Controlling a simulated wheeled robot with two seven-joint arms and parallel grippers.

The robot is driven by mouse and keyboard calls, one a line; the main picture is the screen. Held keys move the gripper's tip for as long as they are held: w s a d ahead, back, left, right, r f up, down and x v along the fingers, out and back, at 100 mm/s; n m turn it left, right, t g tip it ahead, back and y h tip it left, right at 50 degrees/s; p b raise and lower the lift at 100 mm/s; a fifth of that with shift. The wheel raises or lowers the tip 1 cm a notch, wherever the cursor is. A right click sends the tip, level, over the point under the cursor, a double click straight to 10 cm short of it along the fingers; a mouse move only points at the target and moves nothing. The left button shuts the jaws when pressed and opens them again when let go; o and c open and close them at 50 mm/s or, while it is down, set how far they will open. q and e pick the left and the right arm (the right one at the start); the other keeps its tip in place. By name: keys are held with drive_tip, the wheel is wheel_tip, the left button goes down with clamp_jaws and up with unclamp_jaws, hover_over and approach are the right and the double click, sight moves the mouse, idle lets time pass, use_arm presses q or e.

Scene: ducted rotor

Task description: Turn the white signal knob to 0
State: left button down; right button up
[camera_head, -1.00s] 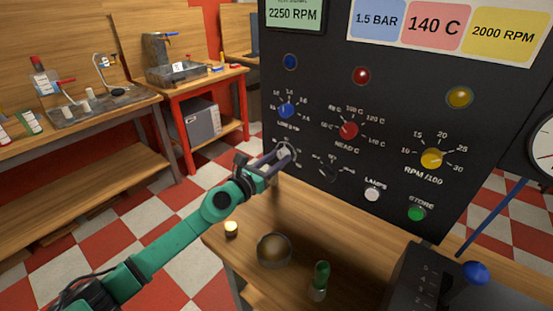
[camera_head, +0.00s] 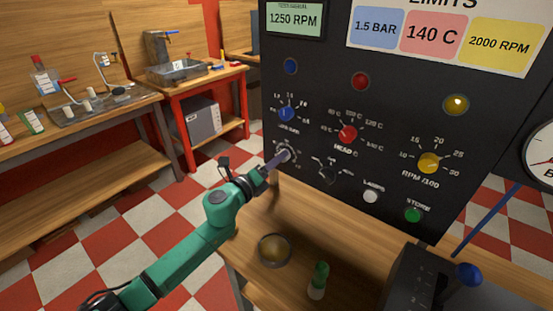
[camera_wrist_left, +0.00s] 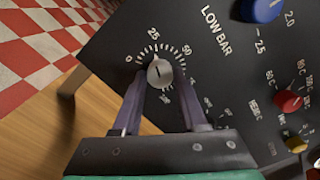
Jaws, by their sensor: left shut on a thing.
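The white signal knob (camera_wrist_left: 159,73) is a small round light-grey knob in the left wrist view, inside a dial marked 0, 25, 50 and onward. A dark line crosses its face, running roughly up the picture toward the 25 side; its exact reading is hard to tell. My left gripper (camera_wrist_left: 160,82) is shut on the knob, with one purple finger on each side. In the head view, the left gripper (camera_head: 278,160) reaches the knob (camera_head: 286,154) at the lower left of the black panel (camera_head: 320,60). My right gripper is not in view.
A blue knob (camera_head: 286,114), a red knob (camera_head: 347,134) and a yellow knob (camera_head: 428,163) sit nearby on the panel. The display (camera_head: 295,19) reads 1250 RPM. A bowl (camera_head: 274,250) and a green-capped bottle (camera_head: 318,280) stand on the wooden bench below.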

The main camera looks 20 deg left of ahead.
use_arm(q)
drive_tip(key=n+p, duration=0.3)
drive_tip(key=n, duration=0.7)
drive_tip(key=shift+r+p, duration=0.15)
drive_tip(key=shift+p, duration=0.15)
drive_tip(key=shift+n, duration=0.3)
drive_tip(key=c, duration=0.7)
unclamp_jaws()
drive_tip(key=shift+o, duration=1.3)
drive_tip(key=shift+w+d, duration=0.1)
drive_tip(key=shift+d, duration=0.05)
